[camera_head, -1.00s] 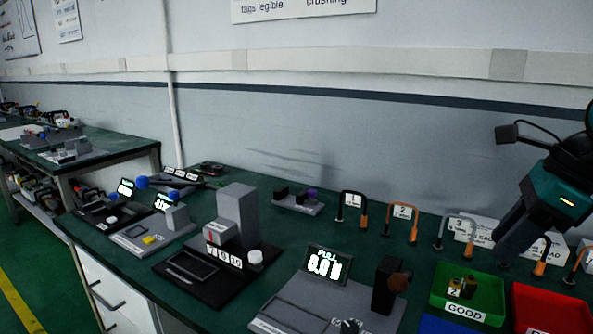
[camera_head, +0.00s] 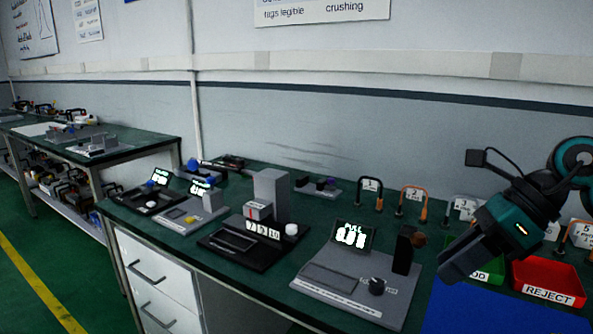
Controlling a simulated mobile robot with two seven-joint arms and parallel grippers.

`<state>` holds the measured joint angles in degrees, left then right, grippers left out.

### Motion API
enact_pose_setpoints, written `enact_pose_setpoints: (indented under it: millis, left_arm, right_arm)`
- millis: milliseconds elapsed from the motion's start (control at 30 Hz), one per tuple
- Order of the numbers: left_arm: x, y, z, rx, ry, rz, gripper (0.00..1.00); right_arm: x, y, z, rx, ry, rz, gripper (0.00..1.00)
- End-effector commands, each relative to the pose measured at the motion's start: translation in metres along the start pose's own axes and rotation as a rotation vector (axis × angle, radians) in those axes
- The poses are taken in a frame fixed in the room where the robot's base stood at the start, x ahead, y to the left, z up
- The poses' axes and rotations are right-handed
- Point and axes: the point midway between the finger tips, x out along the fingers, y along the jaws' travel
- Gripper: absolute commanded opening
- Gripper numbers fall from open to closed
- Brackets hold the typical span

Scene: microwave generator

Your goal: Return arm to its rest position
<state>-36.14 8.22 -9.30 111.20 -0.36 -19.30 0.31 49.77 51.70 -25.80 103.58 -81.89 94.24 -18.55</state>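My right arm comes in from the right edge, and its dark gripper (camera_head: 455,265) points down and to the left. It is in front of the green tray (camera_head: 490,275) in the picture and covers most of it and its label. The fingers look like one dark block, so I cannot see a gap between them or anything held. My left arm and gripper are out of view.
A red tray (camera_head: 549,277) marked REJECT stands right of the green one. A blue mat (camera_head: 500,312) lies in front. A grey test fixture (camera_head: 345,285) with a lit display (camera_head: 353,236) stands to the left. Numbered hooks (camera_head: 371,190) line the back.

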Motion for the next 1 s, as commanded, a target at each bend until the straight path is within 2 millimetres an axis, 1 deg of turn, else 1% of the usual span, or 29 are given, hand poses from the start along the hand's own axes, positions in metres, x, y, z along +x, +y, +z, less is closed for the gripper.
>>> enact_pose_setpoints:
  millis: [33,100,200,267,300,367,433,533,567,600,667,700,767,800,867,900,933,967,1000]
  left_arm:
    - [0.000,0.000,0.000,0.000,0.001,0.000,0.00]
    - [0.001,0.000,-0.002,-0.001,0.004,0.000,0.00]
    - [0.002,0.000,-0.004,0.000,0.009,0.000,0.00]
    - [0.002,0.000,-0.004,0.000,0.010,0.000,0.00]
    - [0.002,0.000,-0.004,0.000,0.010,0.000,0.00]
    - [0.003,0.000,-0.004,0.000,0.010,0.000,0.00]
    - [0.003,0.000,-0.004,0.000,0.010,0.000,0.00]
    - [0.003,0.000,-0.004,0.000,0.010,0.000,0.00]
    - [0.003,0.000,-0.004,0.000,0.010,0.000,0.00]
    - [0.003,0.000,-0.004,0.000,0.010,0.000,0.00]
    - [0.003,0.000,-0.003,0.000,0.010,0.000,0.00]
    - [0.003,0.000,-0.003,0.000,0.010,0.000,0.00]
    - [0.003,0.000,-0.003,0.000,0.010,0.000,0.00]
    - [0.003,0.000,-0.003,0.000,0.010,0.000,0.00]
    - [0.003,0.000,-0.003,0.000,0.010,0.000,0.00]
    - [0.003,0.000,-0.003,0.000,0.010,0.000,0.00]
    - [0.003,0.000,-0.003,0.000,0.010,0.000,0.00]
    - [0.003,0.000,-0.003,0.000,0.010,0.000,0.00]
    - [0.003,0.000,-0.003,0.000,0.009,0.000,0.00]
  right_arm:
    - [0.021,0.011,0.007,0.026,-0.071,0.080,0.38]
    - [0.043,0.026,0.019,0.077,-0.184,0.187,0.38]
    - [0.070,0.049,0.037,0.200,-0.372,0.357,0.38]
    - [0.081,0.060,0.049,0.304,-0.496,0.464,0.38]
    - [0.086,0.065,0.055,0.389,-0.580,0.535,0.38]
    - [0.092,0.068,0.062,0.531,-0.704,0.633,0.38]
    - [0.097,0.064,0.064,0.720,-0.842,0.734,0.38]
    - [0.107,0.049,0.055,1.029,-1.025,0.855,0.38]
    - [0.111,0.042,0.049,1.129,-1.075,0.883,0.38]
    - [0.117,0.033,0.039,1.271,-1.139,0.916,0.38]
    - [0.131,0.019,0.017,1.492,-1.227,0.952,0.38]
    - [0.142,0.010,-0.001,1.647,-1.280,0.967,0.38]
    - [0.162,0.001,-0.033,1.887,-1.349,0.976,0.38]
    - [0.177,-0.002,-0.058,2.054,-1.387,0.970,0.38]
    - [0.202,-0.002,-0.097,2.303,-1.431,0.946,0.38]
    - [0.217,0.002,-0.121,2.456,-1.449,0.922,0.38]
    - [0.228,0.007,-0.138,2.561,-1.458,0.902,0.38]
    - [0.238,0.012,-0.155,-2.628,1.446,-0.867,0.38]
    - [0.250,0.020,-0.174,-2.586,1.366,-0.788,0.38]
